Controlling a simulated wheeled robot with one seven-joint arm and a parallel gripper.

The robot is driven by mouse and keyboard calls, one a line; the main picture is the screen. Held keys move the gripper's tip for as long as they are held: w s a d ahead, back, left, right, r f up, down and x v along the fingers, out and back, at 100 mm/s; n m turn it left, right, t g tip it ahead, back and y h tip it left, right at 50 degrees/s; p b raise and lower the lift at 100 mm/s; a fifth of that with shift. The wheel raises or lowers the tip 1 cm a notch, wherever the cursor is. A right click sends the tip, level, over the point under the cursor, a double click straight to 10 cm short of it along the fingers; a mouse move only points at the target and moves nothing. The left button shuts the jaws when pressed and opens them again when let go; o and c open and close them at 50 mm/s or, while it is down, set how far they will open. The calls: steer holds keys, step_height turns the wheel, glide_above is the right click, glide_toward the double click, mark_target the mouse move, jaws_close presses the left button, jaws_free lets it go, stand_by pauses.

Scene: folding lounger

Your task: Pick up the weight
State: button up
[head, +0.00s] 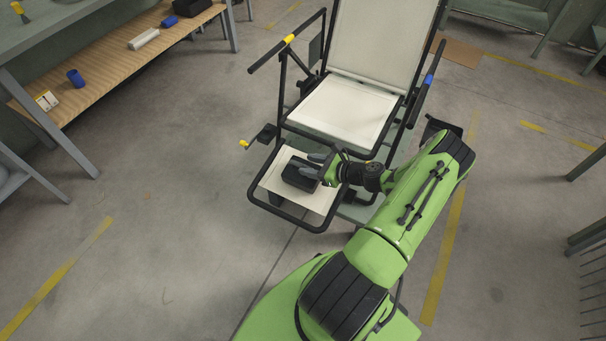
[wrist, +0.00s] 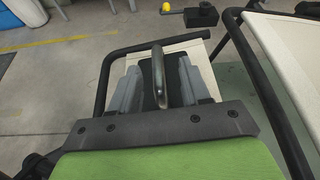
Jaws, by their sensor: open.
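The weight (head: 299,174) is a dark block lying on the pale footrest panel at the front of the lounger (head: 330,112). In the wrist view its curved grey handle (wrist: 158,76) stands up between my two grey fingers, with dark surface behind it. My gripper (head: 322,166) is at the right side of the weight in the head view. In the wrist view my gripper (wrist: 157,68) is open, with a finger on each side of the handle and visible gaps. Part of the weight is hidden by my fingers.
The lounger's black tube frame curves around the footrest (head: 270,187), close to my gripper. A black armrest (head: 427,82) with a blue band is near my arm. A yellow-tipped crank (head: 256,138) sticks out left. A wooden shelf (head: 110,68) stands far left; the floor between is clear.

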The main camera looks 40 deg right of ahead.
mark_target(302, 162)
steer(key=x, duration=0.4)
steer(key=shift+d+f+b, duration=0.1)
steer(key=shift+b, duration=0.3)
jaws_close()
stand_by(0.8)
steer(key=shift+r, duration=0.3)
